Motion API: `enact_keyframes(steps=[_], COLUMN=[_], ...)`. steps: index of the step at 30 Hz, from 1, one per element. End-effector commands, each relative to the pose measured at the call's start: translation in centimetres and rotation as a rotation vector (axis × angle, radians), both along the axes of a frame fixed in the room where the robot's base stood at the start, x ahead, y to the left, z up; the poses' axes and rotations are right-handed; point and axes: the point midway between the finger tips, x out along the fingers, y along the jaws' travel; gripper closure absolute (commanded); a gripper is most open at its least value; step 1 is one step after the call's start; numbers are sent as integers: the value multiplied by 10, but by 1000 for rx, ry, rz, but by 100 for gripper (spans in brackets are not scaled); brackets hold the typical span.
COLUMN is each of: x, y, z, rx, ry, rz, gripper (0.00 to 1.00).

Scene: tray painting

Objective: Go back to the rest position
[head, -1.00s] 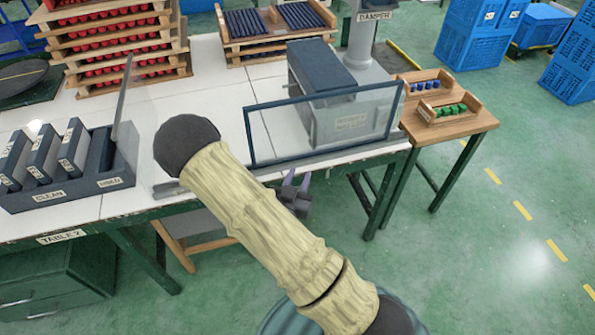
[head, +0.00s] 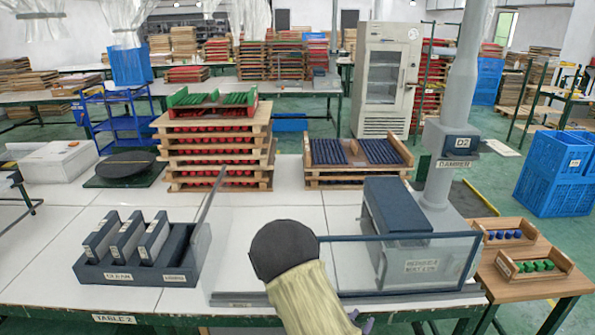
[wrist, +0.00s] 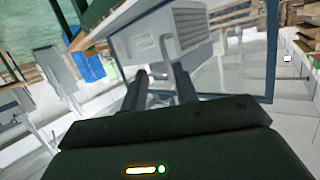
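My gripper (wrist: 160,78) shows in the wrist view with its two dark fingers apart and nothing between them. In the head view my arm, in a pale sleeve, rises from the bottom edge in front of the table's front edge. It hides most of the gripper there; only a small dark part shows beside the sleeve. The white-topped table (head: 110,297) labelled TABLE 2 stands ahead. A framed clear screen (head: 335,262) stands along its front edge, and it also shows in the wrist view (wrist: 272,50) beyond the fingers.
A dark holder (head: 140,272) marked CLEAN and USED stands at left with several upright blocks. Behind the screen is a grey machine (head: 420,265) by the damper pipe (head: 458,110). Stacked trays (head: 215,155) stand further back. A wooden side table (head: 535,285) is at right.

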Motion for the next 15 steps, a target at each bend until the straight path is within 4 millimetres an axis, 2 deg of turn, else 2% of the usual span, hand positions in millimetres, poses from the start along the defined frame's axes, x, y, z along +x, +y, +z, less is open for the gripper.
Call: enact_keyframes(steps=[8, 15], x=[2, -20], y=[17, 36], z=[17, 53], rx=[288, 410], ry=[297, 538], rz=[85, 259], gripper=[71, 71])
